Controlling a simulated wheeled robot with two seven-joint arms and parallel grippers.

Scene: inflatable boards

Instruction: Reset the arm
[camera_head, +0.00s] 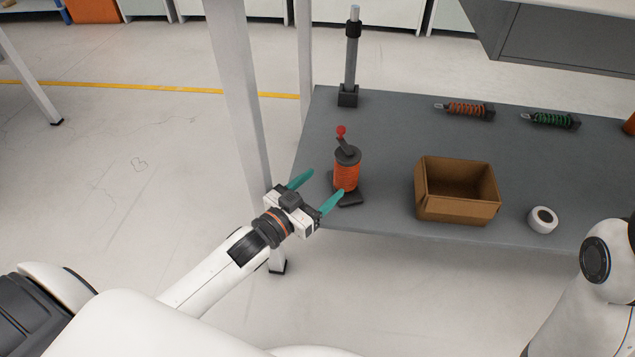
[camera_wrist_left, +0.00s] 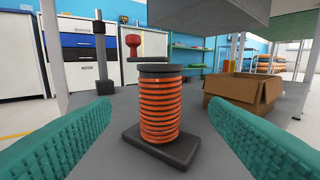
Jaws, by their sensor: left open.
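My left gripper (camera_head: 316,189) is open, with its two teal fingers spread at the left front edge of the grey table (camera_head: 390,136). In front of it stands an orange ribbed cylinder (camera_head: 346,176) with a dark cap, a dark base and a red knob on top. In the left wrist view the cylinder (camera_wrist_left: 159,107) stands upright between the two fingers, farther out, with nothing held. Part of my right arm (camera_head: 590,275) shows at the right edge; its gripper is out of view.
An open cardboard box (camera_head: 458,207) stands right of the cylinder, with a white tape roll (camera_head: 543,219) beside it. A dark post (camera_head: 350,60) stands at the back left. Orange (camera_head: 468,109) and green (camera_head: 556,120) coiled parts lie at the back right. A white table leg (camera_head: 240,90) is close to my left arm.

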